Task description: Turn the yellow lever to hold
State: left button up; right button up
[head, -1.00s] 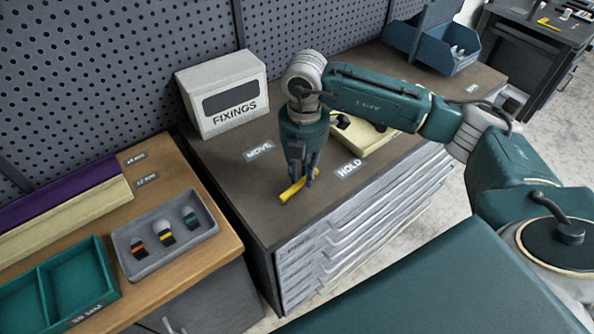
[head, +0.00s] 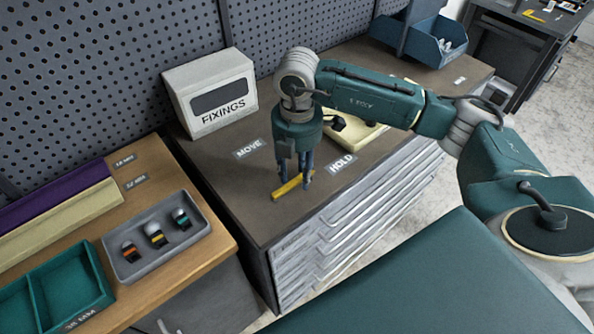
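The yellow lever (head: 287,187) is a short bar low over the top of the dark cabinet, below and between the MOVE label (head: 249,148) and the HOLD label (head: 342,163). It slants from lower left to upper right. My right gripper (head: 296,178) points straight down at it. Its dark fingers stand visibly apart, one behind the lever at left and one by its right end. They hide part of the lever, and I cannot tell whether they touch it. My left gripper is not in view.
A white FIXINGS box (head: 211,93) stands behind, against the pegboard. A cream-topped item (head: 362,134) lies behind my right arm. A grey tray (head: 136,262) with small coloured-band pieces and a green divided tray (head: 88,293) sit on the wooden bench at left.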

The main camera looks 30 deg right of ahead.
aim_at(297, 177)
notch_tip(297, 177, up, 12)
dwell(0.7)
